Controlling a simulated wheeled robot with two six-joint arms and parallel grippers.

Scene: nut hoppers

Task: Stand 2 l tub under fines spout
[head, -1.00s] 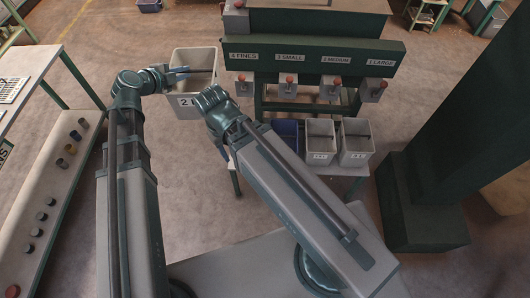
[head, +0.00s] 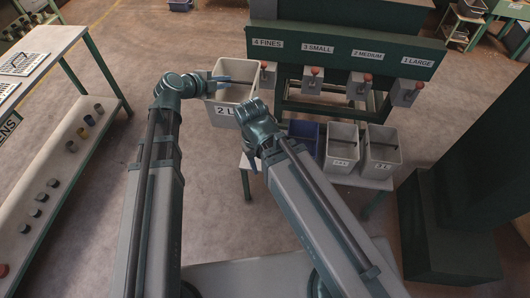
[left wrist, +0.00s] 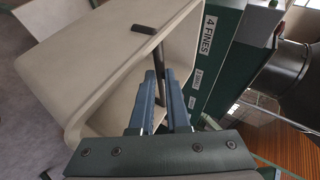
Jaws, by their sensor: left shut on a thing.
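The grey 2 L tub (head: 217,113) hangs upright in the head view, just left of and partly below the fines spout (head: 267,76) under the "4 FINES" label. My left gripper (head: 230,80) is shut on the tub's dark handle bar (left wrist: 158,45) at the tub's open top. In the left wrist view the jaws (left wrist: 165,90) close around that bar, with the tub's pale wall (left wrist: 95,65) beside them. My right gripper (head: 250,162) points down near the table's left end. Its fingers are mostly hidden by its wrist.
A low table (head: 350,180) under the other spouts holds a blue tub (head: 305,134) and two grey tubs (head: 342,150), (head: 382,152). The table's left end is partly behind my right arm. A bench with knobs (head: 65,165) stands at left. A dark green column (head: 450,200) stands at right.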

